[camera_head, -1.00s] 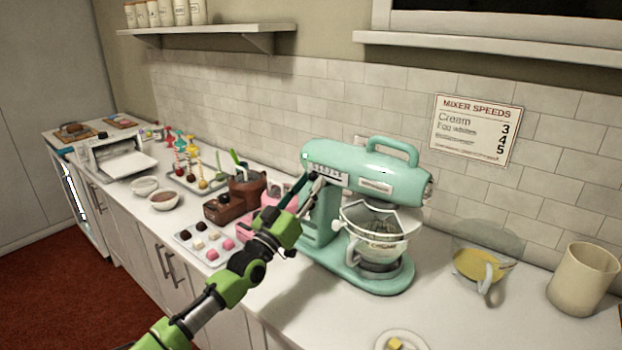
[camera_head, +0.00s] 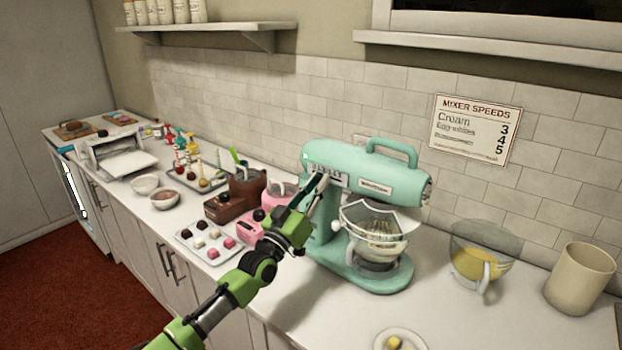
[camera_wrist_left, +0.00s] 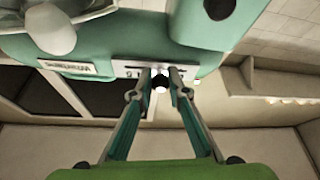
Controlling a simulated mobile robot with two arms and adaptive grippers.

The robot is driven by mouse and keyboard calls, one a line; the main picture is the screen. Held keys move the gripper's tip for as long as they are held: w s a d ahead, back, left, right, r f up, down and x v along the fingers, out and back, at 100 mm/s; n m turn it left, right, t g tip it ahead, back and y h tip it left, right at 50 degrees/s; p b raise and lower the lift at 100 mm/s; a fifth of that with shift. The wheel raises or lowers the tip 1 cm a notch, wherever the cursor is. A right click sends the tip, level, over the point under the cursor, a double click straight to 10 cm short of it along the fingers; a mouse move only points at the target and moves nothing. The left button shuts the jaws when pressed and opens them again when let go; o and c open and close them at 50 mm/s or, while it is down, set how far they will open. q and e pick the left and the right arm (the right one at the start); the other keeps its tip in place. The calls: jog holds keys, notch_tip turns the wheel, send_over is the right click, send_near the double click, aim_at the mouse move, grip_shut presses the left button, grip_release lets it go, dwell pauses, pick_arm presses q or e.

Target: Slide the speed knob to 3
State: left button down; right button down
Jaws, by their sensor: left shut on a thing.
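A mint-green stand mixer (camera_head: 345,160) stands on the counter, with a speed strip (camera_head: 328,172) of marks along the near side of its head. My left gripper (camera_head: 318,185) reaches up to this strip. In the left wrist view, the fingers of my left gripper (camera_wrist_left: 161,80) are shut on the small speed knob (camera_wrist_left: 160,83), which shows pale between the tips. The strip (camera_wrist_left: 140,69) lies just beyond the fingertips; the fingers cover part of it, and the setting at the knob cannot be read. My right gripper is not in view.
A wall sign (camera_head: 474,129) lists mixer speeds, with Cream beside 3. A glass bowl (camera_head: 378,225) sits under the mixer head. A jug of yellow liquid (camera_head: 482,262) and a beige canister (camera_head: 580,278) stand to the right. A tray of sweets (camera_head: 209,243) lies to the left.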

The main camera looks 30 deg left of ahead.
pick_arm(q)
jog(key=shift+d, duration=0.6)
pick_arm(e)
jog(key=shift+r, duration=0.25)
pick_arm(q)
jog(key=c, duration=2)
grip_release()
jog(key=shift+a, duration=0.1)
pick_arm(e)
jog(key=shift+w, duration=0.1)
pick_arm(q)
jog(key=shift+s, duration=0.1)
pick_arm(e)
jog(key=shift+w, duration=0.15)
pick_arm(q)
jog(key=v, duration=1.2)
jog(key=shift+f, duration=0.1)
